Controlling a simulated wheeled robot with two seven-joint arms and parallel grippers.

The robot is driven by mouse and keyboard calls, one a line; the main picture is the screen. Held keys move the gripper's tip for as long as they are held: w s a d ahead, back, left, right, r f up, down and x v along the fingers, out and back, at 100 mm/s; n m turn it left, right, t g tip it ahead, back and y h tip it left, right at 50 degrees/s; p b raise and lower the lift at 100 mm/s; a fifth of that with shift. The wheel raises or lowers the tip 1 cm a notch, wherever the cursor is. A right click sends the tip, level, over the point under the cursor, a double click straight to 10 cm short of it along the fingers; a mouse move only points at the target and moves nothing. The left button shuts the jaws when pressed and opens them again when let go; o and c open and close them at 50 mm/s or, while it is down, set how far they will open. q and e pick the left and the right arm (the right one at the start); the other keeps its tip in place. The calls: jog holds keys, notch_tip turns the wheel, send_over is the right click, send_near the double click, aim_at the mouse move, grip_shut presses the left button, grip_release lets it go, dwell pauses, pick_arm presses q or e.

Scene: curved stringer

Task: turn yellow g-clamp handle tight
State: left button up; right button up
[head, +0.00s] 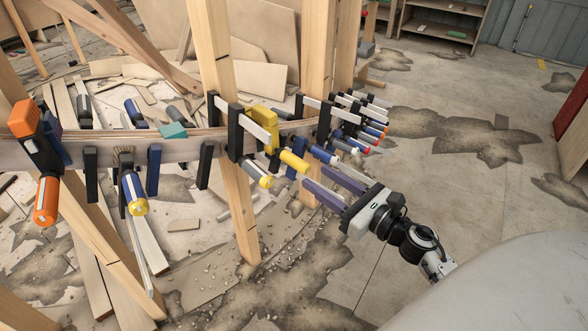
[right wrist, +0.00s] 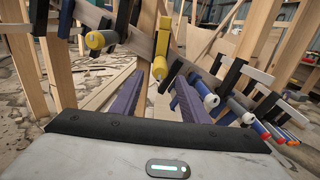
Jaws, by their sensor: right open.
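The yellow g-clamp (head: 262,115) sits on the curved wooden stringer, right of the middle upright post. Its yellow handle (head: 294,161) points toward me and down to the right. In the right wrist view the yellow clamp (right wrist: 162,42) is near top centre, with its rounded handle end (right wrist: 159,68) facing the camera. My right gripper (head: 316,175) is open, its two purple fingers pointing at the handle. In the right wrist view the handle end appears between the fingertips (right wrist: 158,86), slightly above them; I cannot tell whether it is inside the jaws. My left gripper is not in view.
The curved stringer (head: 70,152) carries several other clamps. A blue-handled clamp (right wrist: 204,93) is close to my right finger, and a black clamp with a yellow-tipped handle (head: 258,176) is left of the yellow one. Wooden posts (head: 212,70) stand behind. The floor at right is open.

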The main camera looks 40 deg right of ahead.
aim_at(294, 162)
jog(key=w, duration=0.2)
jog(key=w+a, duration=0.1)
jog(key=w, duration=0.5)
jog(key=shift+w+a, duration=0.3)
jog(key=shift+w, duration=0.45)
grip_shut()
